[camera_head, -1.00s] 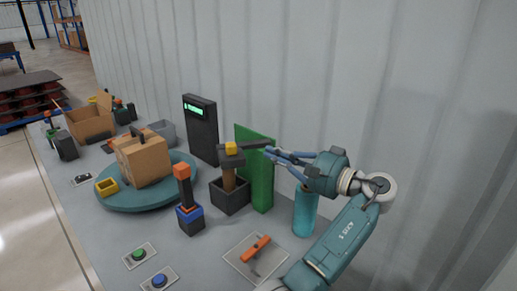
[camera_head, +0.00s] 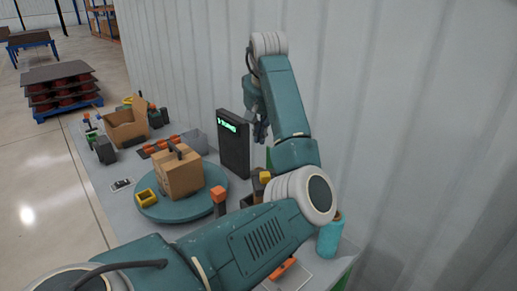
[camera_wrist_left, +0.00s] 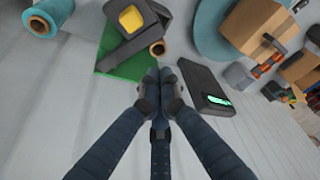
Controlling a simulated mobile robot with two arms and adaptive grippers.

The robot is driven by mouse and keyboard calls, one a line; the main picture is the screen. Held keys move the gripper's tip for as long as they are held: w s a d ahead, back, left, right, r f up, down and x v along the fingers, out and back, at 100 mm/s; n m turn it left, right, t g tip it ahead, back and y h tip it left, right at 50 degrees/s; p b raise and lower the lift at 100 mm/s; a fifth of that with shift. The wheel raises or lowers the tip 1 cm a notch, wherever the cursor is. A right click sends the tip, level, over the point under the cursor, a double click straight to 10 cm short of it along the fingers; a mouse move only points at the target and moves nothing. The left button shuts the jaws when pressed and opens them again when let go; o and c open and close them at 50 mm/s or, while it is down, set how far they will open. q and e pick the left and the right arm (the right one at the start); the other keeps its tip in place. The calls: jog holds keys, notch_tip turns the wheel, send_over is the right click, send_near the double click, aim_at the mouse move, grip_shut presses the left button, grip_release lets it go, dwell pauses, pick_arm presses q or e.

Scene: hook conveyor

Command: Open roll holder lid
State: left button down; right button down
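The roll holder is a dark block with a yellow top piece (camera_head: 265,176); in the head view my left arm hides most of it. In the left wrist view its dark lid (camera_wrist_left: 118,45) carries the yellow piece, and a brown roll end (camera_wrist_left: 157,48) shows at its edge. I cannot tell if the lid is open. My left gripper (camera_head: 260,132) hangs high beside the wall, behind the holder. In the left wrist view its fingers (camera_wrist_left: 157,76) are drawn together with nothing visible between them, apart from the lid. My right gripper is out of view.
A black box with a green display (camera_head: 232,143) stands near my left gripper. A green panel (camera_wrist_left: 112,66) is behind the holder. A teal roll (camera_head: 330,236) stands to the right. A carton (camera_head: 180,174) sits on a round turntable (camera_head: 160,211). The wall is close behind.

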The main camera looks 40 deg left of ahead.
pick_arm(q)
jog(key=f+p, duration=0.2)
jog(key=f, duration=0.1)
jog(key=f+p, duration=0.2)
jog(key=f, duration=0.1)
jog(key=f+p, duration=0.2)
jog(key=f, duration=0.1)
jog(key=shift+d+f, duration=0.1)
jog(key=shift+d, duration=0.15)
jog(key=shift+s+d, duration=0.2)
jog(key=shift+d, duration=0.05)
jog(key=shift+f, duration=0.1)
jog(key=shift+w+a+f, duration=0.1)
jog(key=shift+a, duration=0.05)
